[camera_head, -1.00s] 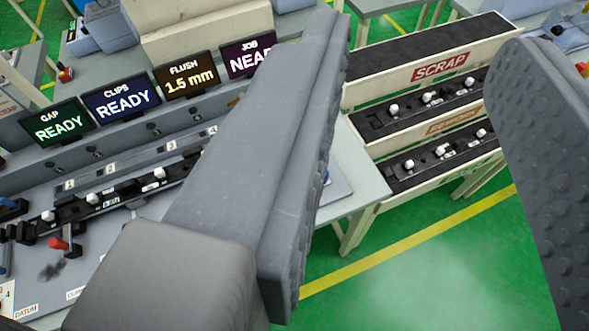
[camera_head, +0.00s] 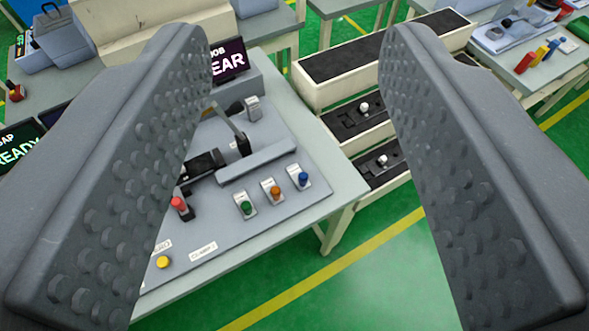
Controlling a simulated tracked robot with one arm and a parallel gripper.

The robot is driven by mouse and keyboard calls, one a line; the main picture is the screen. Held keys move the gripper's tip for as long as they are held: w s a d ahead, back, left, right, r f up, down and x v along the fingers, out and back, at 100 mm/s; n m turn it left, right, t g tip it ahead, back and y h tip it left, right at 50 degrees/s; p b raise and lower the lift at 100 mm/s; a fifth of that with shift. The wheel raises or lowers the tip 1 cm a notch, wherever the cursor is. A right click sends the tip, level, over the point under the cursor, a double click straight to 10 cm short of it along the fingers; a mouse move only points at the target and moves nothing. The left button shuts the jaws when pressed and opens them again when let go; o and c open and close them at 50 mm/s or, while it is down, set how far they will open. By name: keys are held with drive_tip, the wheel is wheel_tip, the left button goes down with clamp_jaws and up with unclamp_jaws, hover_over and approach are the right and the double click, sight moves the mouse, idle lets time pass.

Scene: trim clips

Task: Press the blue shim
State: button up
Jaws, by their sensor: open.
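A small blue-topped button (camera_head: 303,179) stands on a pale block on the grey fixture panel, at the right end of a row. An orange one (camera_head: 274,191) and a green one (camera_head: 246,206) are to its left. All three show between my fingers. My gripper (camera_head: 300,48) is open and empty, with one studded finger at each side of the picture. Neither finger visibly touches the buttons. Coloured pieces, including a small blue one (camera_head: 551,50), lie on a table at the far right. The left finger hides much of the fixture.
A red-knobbed lever (camera_head: 179,204) and a yellow button (camera_head: 163,262) are on the panel. A raised grey bar (camera_head: 257,162) lies behind the button row. Parts bins (camera_head: 384,60) stand to the right. Green floor is open in front of the bench.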

idle(0.3)
drive_tip(key=shift+w+f, duration=0.15)
drive_tip(key=shift+f, duration=0.15)
drive_tip(key=c, duration=0.8)
drive_tip(key=w+f+m+b, duration=0.1)
drive_tip(key=w+f, duration=0.1)
drive_tip(key=f, duration=0.3)
drive_tip(key=w+d+f+m+g+b, duration=0.1)
drive_tip(key=w+f, duration=0.2)
drive_tip(key=f, duration=0.2)
drive_tip(key=w+d+f+m+g+y+b, duration=0.1)
drive_tip(key=w+f+m, duration=0.1)
drive_tip(key=f, duration=0.3)
drive_tip(key=shift+w, duration=0.15)
clamp_jaws()
drive_tip(key=w+d+f+m+g+b, duration=0.1)
drive_tip(key=w+f+m+b, duration=0.1)
drive_tip(key=f, duration=0.9)
drive_tip(key=w+d+f+m+g+y+b, duration=0.1)
drive_tip(key=f+m, duration=0.4)
drive_tip(key=f, duration=0.7)
drive_tip(key=w+d+f+m+g+b, duration=0.2)
drive_tip(key=f+m+b, duration=0.1)
drive_tip(key=f, duration=0.9)
drive_tip(key=shift+w+m+b, duration=0.3)
drive_tip(key=shift+w+m, duration=0.05)
drive_tip(key=shift+m, duration=0.15)
drive_tip(key=shift+d, duration=0.1)
